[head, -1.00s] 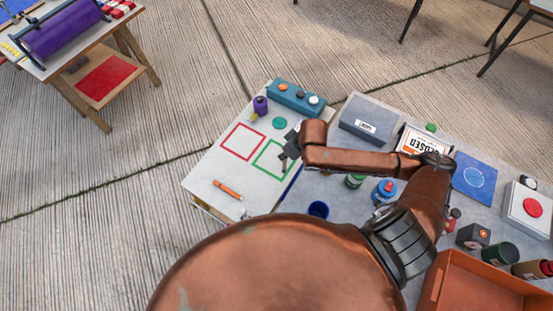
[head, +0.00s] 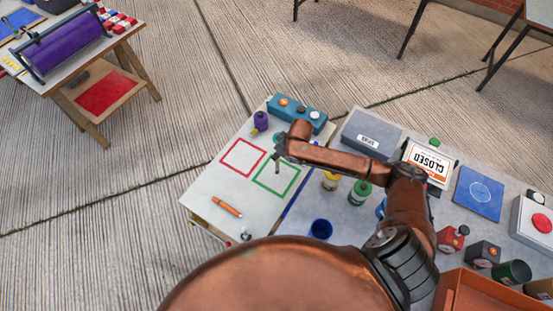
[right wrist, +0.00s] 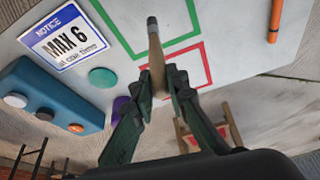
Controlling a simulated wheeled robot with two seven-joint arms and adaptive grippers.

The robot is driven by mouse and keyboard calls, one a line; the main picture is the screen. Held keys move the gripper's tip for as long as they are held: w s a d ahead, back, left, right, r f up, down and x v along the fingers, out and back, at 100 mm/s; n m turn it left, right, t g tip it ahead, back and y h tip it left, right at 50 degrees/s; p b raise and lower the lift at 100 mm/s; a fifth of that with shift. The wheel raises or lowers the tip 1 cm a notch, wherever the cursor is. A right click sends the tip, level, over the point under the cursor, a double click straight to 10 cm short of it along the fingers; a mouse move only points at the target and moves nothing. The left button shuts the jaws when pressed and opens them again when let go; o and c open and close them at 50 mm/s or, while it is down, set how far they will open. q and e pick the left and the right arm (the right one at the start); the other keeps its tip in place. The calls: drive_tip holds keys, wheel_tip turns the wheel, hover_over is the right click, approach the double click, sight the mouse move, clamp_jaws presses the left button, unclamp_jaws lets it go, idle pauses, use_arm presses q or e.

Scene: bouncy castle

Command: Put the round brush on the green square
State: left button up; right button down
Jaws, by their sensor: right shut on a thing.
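My right gripper (head: 279,158) hangs over the white board near the green outlined square (head: 268,188). In the right wrist view the gripper (right wrist: 159,84) is shut on the round brush (right wrist: 155,50), a tan handle with a dark grey end. The dark end points away from the fingers and overlaps the inside of the green square (right wrist: 185,39). I cannot tell whether it touches the board. In the head view the brush is small and dark, mostly hidden by the gripper. My left gripper is not in view.
A red outlined square (head: 228,170) lies left of the green one. An orange marker (head: 227,209), purple bottle (head: 261,121), green disc (head: 278,137) and teal button box (head: 297,112) are on the board. Yellow (head: 330,181) and green (head: 360,191) jars and a blue cup (head: 320,229) stand to the right.

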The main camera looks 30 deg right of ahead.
drive_tip(key=f, duration=0.3)
drive_tip(key=shift+w+f+b, duration=0.3)
drive_tip(key=shift+f+b, duration=0.05)
drive_tip(key=shift+b, duration=0.05)
drive_tip(key=c, duration=1.9)
unclamp_jaws()
drive_tip(key=shift+f, duration=0.15)
drive_tip(key=p+v, duration=0.2)
drive_tip(key=v, duration=1)
